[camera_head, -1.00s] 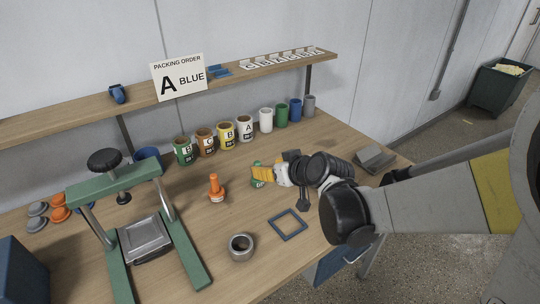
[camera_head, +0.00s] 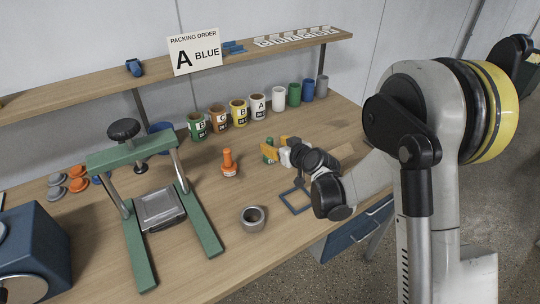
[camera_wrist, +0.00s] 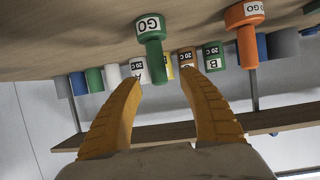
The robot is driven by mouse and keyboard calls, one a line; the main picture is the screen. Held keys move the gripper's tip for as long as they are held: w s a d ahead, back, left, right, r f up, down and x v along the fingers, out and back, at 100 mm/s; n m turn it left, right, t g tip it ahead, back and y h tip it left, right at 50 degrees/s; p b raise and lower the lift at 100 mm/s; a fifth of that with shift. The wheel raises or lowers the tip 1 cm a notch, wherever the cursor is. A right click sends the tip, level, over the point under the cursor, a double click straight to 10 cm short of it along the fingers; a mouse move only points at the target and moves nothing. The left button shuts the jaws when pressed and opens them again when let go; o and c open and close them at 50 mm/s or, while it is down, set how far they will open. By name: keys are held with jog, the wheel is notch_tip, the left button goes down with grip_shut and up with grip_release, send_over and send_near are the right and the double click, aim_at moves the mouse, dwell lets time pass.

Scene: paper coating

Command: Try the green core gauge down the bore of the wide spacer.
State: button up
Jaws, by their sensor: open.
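The green core gauge (camera_wrist: 151,38), with a white GO label on its base, stands on the bench. In the wrist view, which is upside down, it is just beyond the yellow fingertips, roughly in line with the gap. In the head view it is partly hidden behind the fingers (camera_head: 267,157). My gripper (camera_wrist: 161,82) is open and empty, held low; it also shows in the head view (camera_head: 276,147). The wide spacer seems to be the grey ring (camera_head: 246,226), lying bore up near the bench's front edge, apart from my gripper.
An orange gauge (camera_head: 228,162) stands left of the green one. A blue square frame (camera_head: 292,209) lies near the spacer. A green press (camera_head: 137,268) stands at left. Several cups (camera_head: 238,114) line the back beneath the shelf (camera_head: 100,83). Bare bench lies between gauge and spacer.

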aim_at(271, 142)
jog(key=b+x, duration=0.1)
jog(key=x, duration=0.3)
jog(key=shift+r, duration=0.1)
grip_shut()
